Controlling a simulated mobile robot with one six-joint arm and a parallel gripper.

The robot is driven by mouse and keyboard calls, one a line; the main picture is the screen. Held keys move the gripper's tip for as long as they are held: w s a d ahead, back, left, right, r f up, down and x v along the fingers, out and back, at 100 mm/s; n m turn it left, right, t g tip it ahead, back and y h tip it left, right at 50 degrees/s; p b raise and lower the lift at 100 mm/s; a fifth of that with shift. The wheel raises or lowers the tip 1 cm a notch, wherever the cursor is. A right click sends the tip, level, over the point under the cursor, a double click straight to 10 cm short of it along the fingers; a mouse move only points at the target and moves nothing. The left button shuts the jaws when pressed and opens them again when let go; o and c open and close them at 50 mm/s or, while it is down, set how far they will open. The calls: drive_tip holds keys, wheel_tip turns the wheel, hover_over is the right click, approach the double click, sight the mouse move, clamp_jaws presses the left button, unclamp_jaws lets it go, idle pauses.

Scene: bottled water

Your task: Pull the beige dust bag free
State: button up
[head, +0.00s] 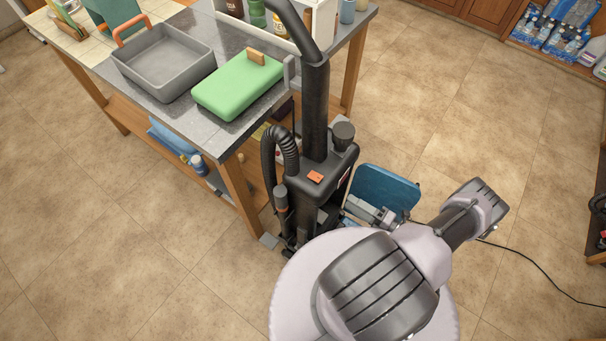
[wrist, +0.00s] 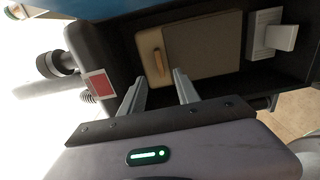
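The beige dust bag (wrist: 205,50) lies inside the dark open compartment of the upright vacuum cleaner (head: 318,180). A blue panel (head: 385,192) stands open beside the vacuum.
A table with a grey stone top (head: 190,112) stands left of the vacuum, holding a grey tray (head: 165,62) and a green case (head: 238,86). A pale block (wrist: 272,35) sits at the compartment's right. A black cable (head: 545,278) crosses the floor at right.

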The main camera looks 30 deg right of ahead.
drive_tip(key=x, duration=0.9)
drive_tip(key=shift+w+a, duration=0.1)
drive_tip(key=shift+c, duration=0.5)
clamp_jaws()
drive_tip(key=v, duration=1.5)
idle(1.2)
